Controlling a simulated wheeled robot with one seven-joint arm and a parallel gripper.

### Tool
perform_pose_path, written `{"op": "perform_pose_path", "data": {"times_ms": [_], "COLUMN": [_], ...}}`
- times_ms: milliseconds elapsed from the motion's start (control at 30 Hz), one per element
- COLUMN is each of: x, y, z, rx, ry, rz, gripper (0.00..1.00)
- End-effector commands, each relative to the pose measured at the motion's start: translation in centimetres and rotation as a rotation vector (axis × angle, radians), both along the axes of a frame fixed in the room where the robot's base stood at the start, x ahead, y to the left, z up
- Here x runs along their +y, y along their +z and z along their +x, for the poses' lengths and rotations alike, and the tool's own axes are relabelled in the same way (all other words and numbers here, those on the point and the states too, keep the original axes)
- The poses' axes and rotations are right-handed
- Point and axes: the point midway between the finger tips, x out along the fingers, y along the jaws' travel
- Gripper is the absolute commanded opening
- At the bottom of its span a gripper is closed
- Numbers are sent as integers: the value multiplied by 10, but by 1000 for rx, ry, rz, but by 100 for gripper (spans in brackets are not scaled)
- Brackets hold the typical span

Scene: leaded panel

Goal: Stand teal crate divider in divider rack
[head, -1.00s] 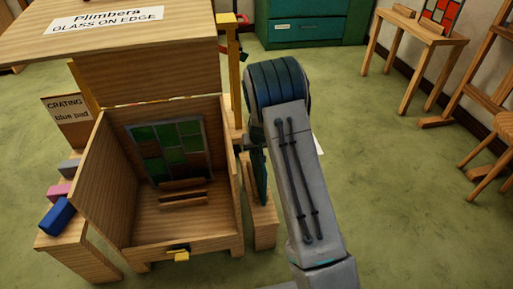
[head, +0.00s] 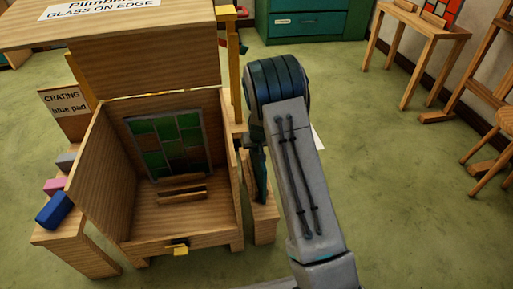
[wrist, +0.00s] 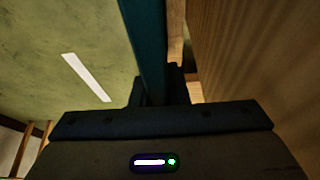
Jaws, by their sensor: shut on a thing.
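The teal crate divider (head: 260,178) is a thin dark teal slab, upright beside the open crate's right wall in the head view. In the wrist view it is a teal strip (wrist: 146,40) running up from between my jaws. My gripper (wrist: 158,92) is shut on the divider; in the head view my arm mostly hides it. A low wooden stand (head: 264,226) below the divider looks like the divider rack. Its slots are hidden, and I cannot tell whether the divider touches it.
The open wooden crate (head: 200,230) holds a green leaded panel (head: 170,145) and stands just left of the divider. Its wall (wrist: 250,60) is close in the wrist view. Blue, pink and grey pads sit at left. Green floor (head: 400,200) is free at right.

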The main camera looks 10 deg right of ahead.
Motion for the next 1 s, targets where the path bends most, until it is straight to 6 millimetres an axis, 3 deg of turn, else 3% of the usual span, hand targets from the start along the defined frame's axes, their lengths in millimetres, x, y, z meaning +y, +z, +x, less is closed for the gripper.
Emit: {"op": "perform_pose_path", "data": {"times_ms": [267,300,400,767,1000], "x": [0,0,0,0,0], "y": [-6,-6,-5,1,45], "z": [1,1,1,-2,-18], "rx": [-2,-2,-2,0,-3], "ry": [0,0,0,0,1], "rz": [0,0,0,0,0], "gripper": [0,17,40,40,40]}}
